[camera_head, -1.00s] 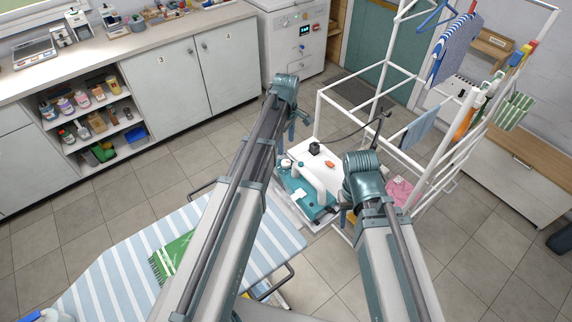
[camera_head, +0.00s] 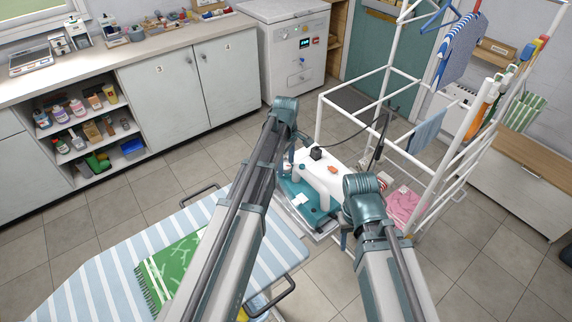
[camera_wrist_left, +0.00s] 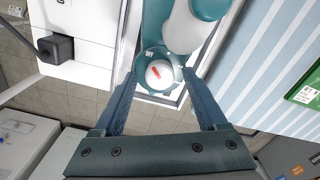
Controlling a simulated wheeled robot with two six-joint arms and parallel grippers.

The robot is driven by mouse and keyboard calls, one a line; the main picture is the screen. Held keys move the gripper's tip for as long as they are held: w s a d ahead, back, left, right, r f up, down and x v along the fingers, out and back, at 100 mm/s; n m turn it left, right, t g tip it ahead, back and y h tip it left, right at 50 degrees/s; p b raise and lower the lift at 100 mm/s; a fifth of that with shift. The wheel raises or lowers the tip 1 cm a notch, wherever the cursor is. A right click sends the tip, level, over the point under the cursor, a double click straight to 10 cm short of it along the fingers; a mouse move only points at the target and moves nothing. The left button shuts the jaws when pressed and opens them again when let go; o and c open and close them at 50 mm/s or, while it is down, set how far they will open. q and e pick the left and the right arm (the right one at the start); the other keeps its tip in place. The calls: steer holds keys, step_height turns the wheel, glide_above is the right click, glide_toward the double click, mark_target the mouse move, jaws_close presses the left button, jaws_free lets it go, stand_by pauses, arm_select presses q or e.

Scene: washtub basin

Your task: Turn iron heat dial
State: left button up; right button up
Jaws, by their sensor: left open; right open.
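The heat dial (camera_wrist_left: 158,74) is a round white knob with a red mark on a teal base, marked OFF beside it, in the left wrist view. It lies between the fingertips of my open left gripper (camera_wrist_left: 160,77); contact cannot be told. The teal and white iron unit (camera_head: 327,177) sits just right of my left arm's end in the head view, and its teal body also shows in the left wrist view (camera_wrist_left: 154,22). My left gripper (camera_head: 289,165) is partly hidden by its arm there. My right gripper (camera_head: 345,238) is open, low beside the unit, mostly hidden by its arm.
The striped ironing board (camera_head: 262,250) with a green cloth (camera_head: 168,268) lies at front left. A white drying rack (camera_head: 383,70) stands close on the right, with a pink cloth (camera_head: 403,207) low in it. A black block (camera_wrist_left: 56,48) sits on a white surface.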

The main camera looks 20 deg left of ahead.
arm_select(q)
jaws_close()
stand_by(0.3)
steer(key=m, duration=0.4)
steer(key=shift+m, duration=0.4)
steer(key=m, duration=0.9)
steer(key=shift+m, duration=2.9)
